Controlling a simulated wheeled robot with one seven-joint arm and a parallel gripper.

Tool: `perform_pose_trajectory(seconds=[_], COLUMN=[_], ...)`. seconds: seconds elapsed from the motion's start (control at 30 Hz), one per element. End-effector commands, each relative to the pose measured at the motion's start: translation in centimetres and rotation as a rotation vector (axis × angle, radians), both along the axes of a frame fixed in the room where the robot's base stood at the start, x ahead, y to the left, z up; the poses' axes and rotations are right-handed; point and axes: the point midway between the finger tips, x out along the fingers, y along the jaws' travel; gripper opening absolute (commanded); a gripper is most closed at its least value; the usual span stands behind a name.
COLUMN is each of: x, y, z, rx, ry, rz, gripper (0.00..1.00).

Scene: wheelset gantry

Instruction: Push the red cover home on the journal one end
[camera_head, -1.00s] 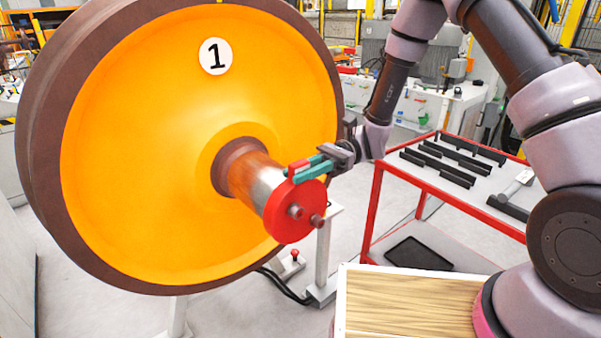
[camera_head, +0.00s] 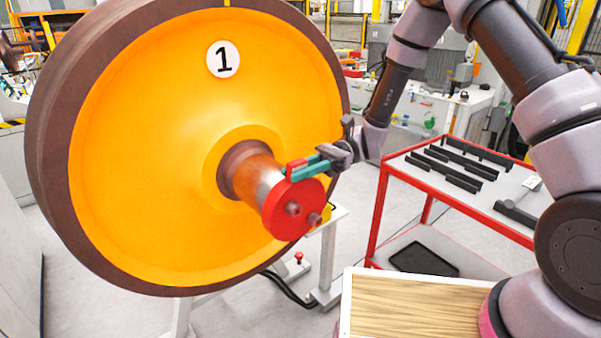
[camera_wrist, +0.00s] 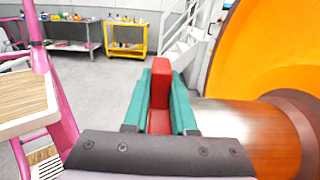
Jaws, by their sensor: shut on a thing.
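The red cover (camera_head: 288,212) is a round cap on the outer end of the journal (camera_head: 247,182), which sticks out from the orange wheel (camera_head: 140,130) marked 1. Whether the cover is fully seated cannot be told. My gripper (camera_head: 302,169) has teal fingers shut on a red tab (camera_head: 297,163) at the cover's upper edge. In the wrist view the red tab (camera_wrist: 160,85) stands between the two teal fingers, and the bare journal (camera_wrist: 245,125) lies to their right. The round face of the cover is hidden there.
A red-framed cart (camera_head: 455,180) with several black bars stands to the right. A wood-topped surface (camera_head: 410,305) is at the bottom right. A post (camera_head: 328,255) stands below and behind the cover. A yellow cart (camera_wrist: 126,40) stands farther back in the wrist view.

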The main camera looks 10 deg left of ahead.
Motion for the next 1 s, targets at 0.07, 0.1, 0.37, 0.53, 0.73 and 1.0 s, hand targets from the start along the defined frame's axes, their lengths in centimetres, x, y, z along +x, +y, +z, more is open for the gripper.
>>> perform_pose_trajectory(seconds=[0.07, 0.1, 0.37, 0.53, 0.73, 1.0], x=[0.1, 0.2, 0.6, 0.6, 0.6, 2.2], y=[0.2, 0.3, 0.7, 0.8, 0.8, -0.4], z=[0.0, 0.0, 0.0, 0.0, 0.0, 0.0], rx=[0.001, 0.001, 0.001, 0.001, 0.000, 0.001], ry=[0.000, 0.000, 0.000, 0.001, 0.000, -0.001], rz=[0.000, 0.000, 0.000, 0.000, 0.000, -0.004], gripper=[0.00, 0.00, 0.00, 0.60, 0.60, 0.60])
